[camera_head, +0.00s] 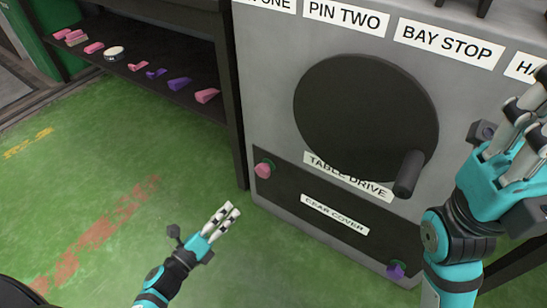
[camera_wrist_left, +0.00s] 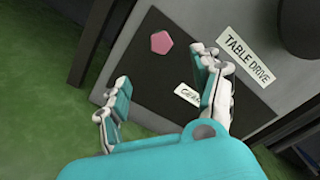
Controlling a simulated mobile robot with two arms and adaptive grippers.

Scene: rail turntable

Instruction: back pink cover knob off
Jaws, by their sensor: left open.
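The pink knob (camera_head: 263,170) sits at the upper left corner of the dark gear cover (camera_head: 290,195) on the grey cabinet. In the left wrist view the pink knob (camera_wrist_left: 161,42) lies ahead of the fingers, with a gap to them. A purple knob (camera_head: 395,270) is at the cover's lower right corner. My left gripper (camera_head: 227,213) is open and empty, low and left of the cover, apart from the pink knob. It also shows in the left wrist view (camera_wrist_left: 165,85). My right gripper (camera_head: 525,120) is at the right edge; its fingers partly overlap and run near the frame edge.
A round black table drive wheel (camera_head: 366,105) with a protruding handle (camera_head: 408,174) is above the cover. A dark shelf (camera_head: 150,82) at the left holds several pink and purple pieces and a round white-topped item (camera_head: 114,53). Green floor (camera_head: 100,200) in front is clear.

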